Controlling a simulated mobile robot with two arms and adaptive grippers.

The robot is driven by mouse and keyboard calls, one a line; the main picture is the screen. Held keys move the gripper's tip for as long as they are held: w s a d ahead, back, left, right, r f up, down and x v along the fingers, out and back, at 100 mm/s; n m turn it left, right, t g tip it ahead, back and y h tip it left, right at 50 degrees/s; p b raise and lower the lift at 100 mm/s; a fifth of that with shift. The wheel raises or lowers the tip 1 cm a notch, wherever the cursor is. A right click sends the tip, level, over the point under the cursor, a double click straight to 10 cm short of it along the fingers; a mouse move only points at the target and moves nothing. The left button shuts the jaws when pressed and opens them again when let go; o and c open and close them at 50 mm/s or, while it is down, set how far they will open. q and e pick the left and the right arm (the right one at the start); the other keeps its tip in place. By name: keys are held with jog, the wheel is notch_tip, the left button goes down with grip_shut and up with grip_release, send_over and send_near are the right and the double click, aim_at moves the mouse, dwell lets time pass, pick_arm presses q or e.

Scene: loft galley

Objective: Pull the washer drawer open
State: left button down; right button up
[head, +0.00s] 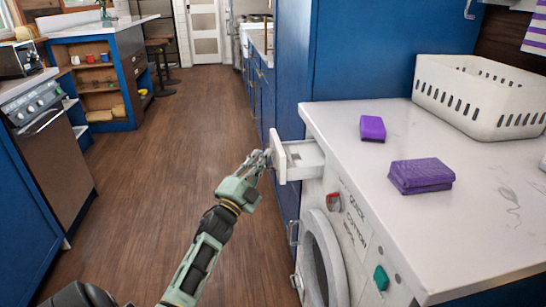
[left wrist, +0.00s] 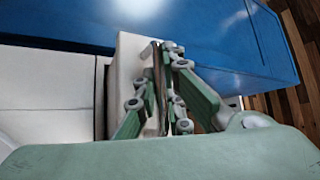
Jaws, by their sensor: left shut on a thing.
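The washer (head: 345,225) stands under the white counter, its round door and labelled front facing left. Its white drawer (head: 300,160) sticks out of the upper front, with part of its hollow inside showing. My left gripper (head: 264,158) is at the drawer's front panel, shut on its handle. In the left wrist view the gripper fingers (left wrist: 168,88) are closed around the edge of the handle, against the pale drawer front (left wrist: 130,80). The fingers hide most of the handle. My right gripper does not show.
On the counter (head: 335,125) are a purple sponge (head: 372,128), a folded purple cloth (head: 420,175) and a white perforated basket (head: 480,97). A tall blue cabinet (head: 350,50) stands behind the washer. The wooden floor (head: 160,180) left of the drawer is clear. An oven (head: 50,150) stands at left.

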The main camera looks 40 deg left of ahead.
pick_arm(q)
jog(key=shift+f, duration=0.2)
jog(key=c, duration=2.1)
grip_release()
jog(key=shift+r, duration=0.1)
jog(key=v, duration=1.2)
